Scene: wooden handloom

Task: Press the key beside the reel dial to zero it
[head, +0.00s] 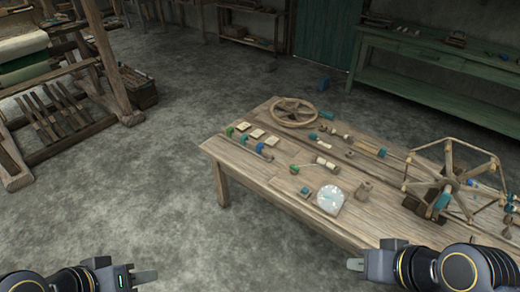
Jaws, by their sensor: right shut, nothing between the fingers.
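The reel dial (330,198) is a pale round face on a small plate, lying on the wooden table near its front edge. A small teal block (305,192) sits just left of the dial and looks like the key; its markings are too small to read. The wooden reel (447,178) stands on the table to the right. My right gripper (355,264) is shut and empty, in front of the dial and apart from it. My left gripper (146,276) is at the lower left, far from the table; its finger opening cannot be made out.
Spools and pale cards (255,133) lie on the table's left part. A loom (60,90) stands at left. Floor between is clear.

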